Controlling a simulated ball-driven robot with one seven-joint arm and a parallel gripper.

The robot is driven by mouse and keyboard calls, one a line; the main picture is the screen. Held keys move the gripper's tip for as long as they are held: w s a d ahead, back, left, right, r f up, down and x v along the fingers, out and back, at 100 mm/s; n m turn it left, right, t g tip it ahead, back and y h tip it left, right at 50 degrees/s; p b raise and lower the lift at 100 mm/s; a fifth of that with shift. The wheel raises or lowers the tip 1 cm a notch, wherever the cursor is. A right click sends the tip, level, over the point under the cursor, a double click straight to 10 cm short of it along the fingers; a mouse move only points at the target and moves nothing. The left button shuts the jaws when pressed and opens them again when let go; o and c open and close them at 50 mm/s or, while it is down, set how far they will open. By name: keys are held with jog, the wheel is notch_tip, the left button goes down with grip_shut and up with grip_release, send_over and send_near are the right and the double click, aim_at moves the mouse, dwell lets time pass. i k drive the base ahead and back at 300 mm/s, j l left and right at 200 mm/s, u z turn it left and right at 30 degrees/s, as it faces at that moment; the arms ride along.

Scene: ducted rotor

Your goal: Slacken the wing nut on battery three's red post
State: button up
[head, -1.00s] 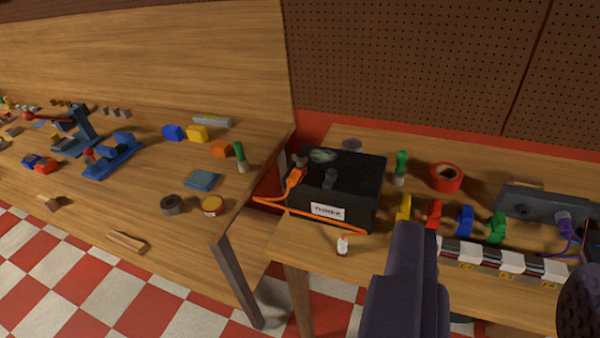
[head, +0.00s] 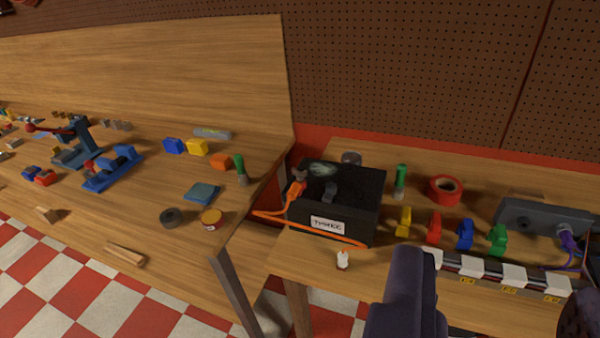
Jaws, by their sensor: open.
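Battery three is a black box (head: 350,222) with a white label, standing at the left end of the right bench. An orange clamp (head: 296,190) with an orange cable (head: 300,229) sits at its left upper edge. A small grey piece (head: 300,175) shows at the clamp's top; it is too small to tell whether it is the wing nut. The post's red colour is not clear. A grey fitting (head: 330,190) stands on the box top. My gripper (head: 495,280) is open, its dark fingers at the lower right, apart from the battery and nearer the camera.
Coloured clips (head: 465,235) and a striped rail (head: 510,275) lie farther right. A gap separates the left bench (head: 180,240).

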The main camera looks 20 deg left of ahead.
aim_at(300, 175)
jog(key=i+j, duration=0.15)
jog(key=i, duration=0.25)
jog(key=i+j, duration=0.15)
jog(key=i, duration=0.3)
jog(key=i+j, duration=0.15)
jog(key=i, duration=0.25)
jog(key=j+u, duration=0.05)
